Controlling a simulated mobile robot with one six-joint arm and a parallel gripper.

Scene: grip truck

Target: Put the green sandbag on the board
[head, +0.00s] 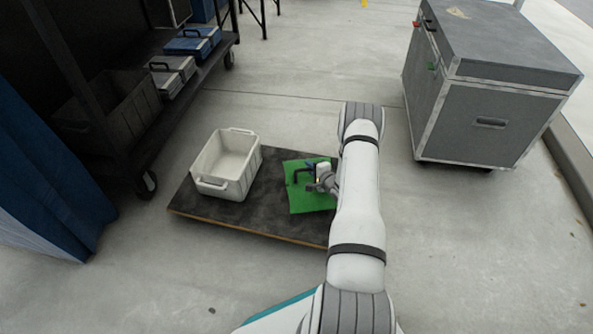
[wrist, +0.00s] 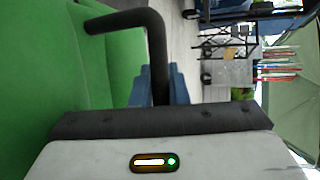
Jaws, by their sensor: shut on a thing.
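The green sandbag (head: 307,200) shows over the right part of the dark board (head: 262,216) in the head view. I cannot tell whether it rests on the board or hangs just above it. My gripper (head: 314,173) is at the sandbag's black handle, shut on it. In the wrist view the green sandbag (wrist: 60,60) fills the left side, and its black handle (wrist: 150,30) bends down to the blue fingers (wrist: 160,93). The fingertips are partly hidden behind my wrist housing. My arm hides the board's right end.
A pale open crate (head: 227,165) stands on the board's left part, beside the sandbag. A dark shelf cart with cases (head: 170,75) is at left, near a blue curtain (head: 45,165). A grey wheeled case (head: 485,90) stands at right. The floor between is clear.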

